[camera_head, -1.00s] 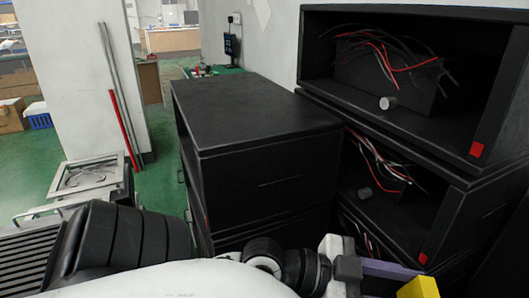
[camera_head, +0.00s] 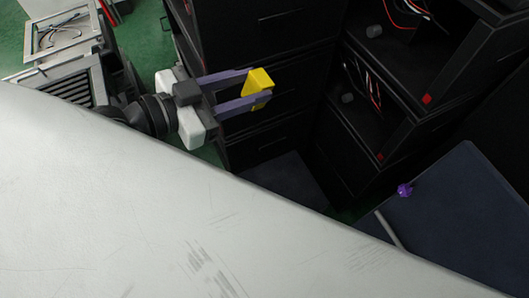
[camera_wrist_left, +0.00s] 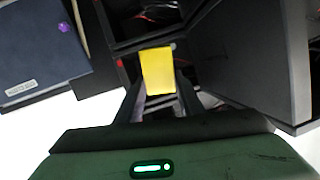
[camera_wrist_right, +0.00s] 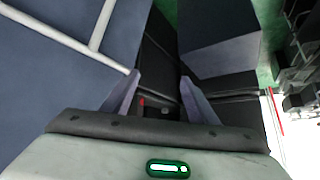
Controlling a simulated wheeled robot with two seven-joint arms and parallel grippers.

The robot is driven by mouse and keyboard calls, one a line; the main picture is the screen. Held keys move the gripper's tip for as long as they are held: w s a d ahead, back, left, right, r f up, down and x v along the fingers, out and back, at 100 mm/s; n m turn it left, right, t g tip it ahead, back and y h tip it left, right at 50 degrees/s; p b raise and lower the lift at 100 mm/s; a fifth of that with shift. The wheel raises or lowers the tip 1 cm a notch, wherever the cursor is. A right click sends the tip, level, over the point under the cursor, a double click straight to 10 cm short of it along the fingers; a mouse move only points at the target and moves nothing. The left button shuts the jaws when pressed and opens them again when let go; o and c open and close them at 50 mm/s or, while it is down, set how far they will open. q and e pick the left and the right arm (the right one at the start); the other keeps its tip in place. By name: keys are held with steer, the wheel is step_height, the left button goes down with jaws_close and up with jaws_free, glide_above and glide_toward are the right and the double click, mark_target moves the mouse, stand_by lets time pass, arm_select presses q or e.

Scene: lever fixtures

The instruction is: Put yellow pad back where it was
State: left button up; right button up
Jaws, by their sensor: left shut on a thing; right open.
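The yellow pad (camera_head: 258,88) is a small yellow block, held between the purple-grey fingers of my left gripper (camera_head: 256,92). In the head view they are in front of the black cabinet faces, above the large pale surface. The left wrist view shows the pad (camera_wrist_left: 157,71) between the left fingertips (camera_wrist_left: 158,84). My right gripper (camera_wrist_right: 160,88) shows only in the right wrist view. Its fingers are apart with nothing between them.
Black open-fronted cabinets (camera_head: 400,110) with wires and red squares stand at the right. A dark blue panel (camera_head: 465,215) with a purple knob (camera_head: 404,190) is at the lower right. A pale surface (camera_head: 150,220) fills the lower left. A metal frame (camera_head: 62,35) is at the upper left.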

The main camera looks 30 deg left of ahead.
arm_select(q)
steer(key=w+d+f+n+g+y+b, duration=0.25)
steer(key=d+f, duration=0.25)
steer(key=f, duration=0.8)
steer(key=w+d+f+n+g+y+b, duration=0.1)
steer(key=d+f+g+y+b, duration=0.35)
steer(key=f, duration=0.75)
steer(key=a+f+n+g+b, duration=0.1)
steer(key=f+n+g+b, duration=0.1)
steer(key=f, duration=0.4)
steer(key=f+n+g+b, duration=0.1)
steer(key=f+g+b, duration=0.1)
steer(key=f, duration=0.4)
steer(key=a+f+n+g+b, duration=0.1)
steer(key=f+n+g+b, duration=0.1)
steer(key=f, duration=0.4)
steer(key=shift+w+a+n+b, duration=0.25)
steer(key=shift+a+n+b, duration=0.05)
steer(key=shift+n, duration=0.05)
step_height(320, 180, down, 3)
steer(key=shift+b, duration=0.4)
steer(key=o, duration=1)
